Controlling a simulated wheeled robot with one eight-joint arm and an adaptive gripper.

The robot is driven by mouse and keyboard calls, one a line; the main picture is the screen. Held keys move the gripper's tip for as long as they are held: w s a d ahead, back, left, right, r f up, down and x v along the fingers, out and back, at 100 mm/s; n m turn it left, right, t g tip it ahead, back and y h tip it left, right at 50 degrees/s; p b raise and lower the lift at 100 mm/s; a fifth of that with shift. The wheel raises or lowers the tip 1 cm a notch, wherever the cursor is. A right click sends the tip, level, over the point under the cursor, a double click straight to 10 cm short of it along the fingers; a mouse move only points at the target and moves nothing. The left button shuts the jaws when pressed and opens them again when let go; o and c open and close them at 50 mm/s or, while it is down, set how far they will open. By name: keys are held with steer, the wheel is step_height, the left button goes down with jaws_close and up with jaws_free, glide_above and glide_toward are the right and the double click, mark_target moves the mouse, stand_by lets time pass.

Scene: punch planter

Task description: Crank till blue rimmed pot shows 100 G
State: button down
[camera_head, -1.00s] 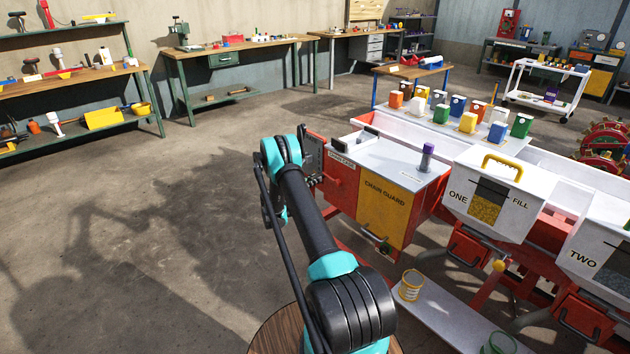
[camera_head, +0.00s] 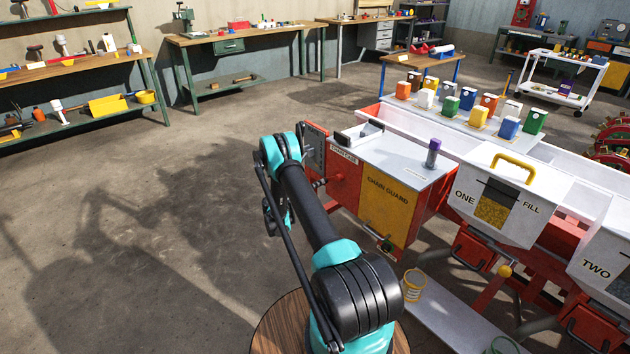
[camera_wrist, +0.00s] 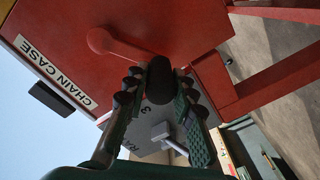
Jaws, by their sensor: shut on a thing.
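In the wrist view, my gripper (camera_wrist: 160,95) has its two fingers closed around the black grip (camera_wrist: 158,72) of the red crank (camera_wrist: 112,46). The crank is on the red chain case (camera_wrist: 170,25). In the head view, my gripper and the crank grip are hidden behind my arm, beside the left end of the red machine (camera_head: 345,185). A yellow-rimmed pot (camera_head: 414,283) stands on the low grey shelf (camera_head: 450,315) under the machine. A green-rimmed pot (camera_head: 505,346) is cut off at the bottom edge. No blue-rimmed pot or weight reading shows.
Hopper ONE (camera_head: 497,205) and hopper TWO (camera_head: 600,270) sit along the machine's front. A purple-topped post (camera_head: 433,153) stands on the chain-guard housing. Several coloured canisters (camera_head: 490,103) stand behind. Open concrete floor (camera_head: 150,200) lies to the left.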

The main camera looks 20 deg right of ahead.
steer(key=shift+s+d+f, duration=0.1)
steer(key=shift+s+f, duration=0.2)
steer(key=shift+f, duration=0.05)
stand_by(0.3)
steer(key=c, duration=1.3)
jaws_free()
steer(key=shift+o, duration=0.2)
steer(key=v, duration=0.7)
steer(key=shift+a, duration=0.25)
steer(key=shift+r, duration=0.1)
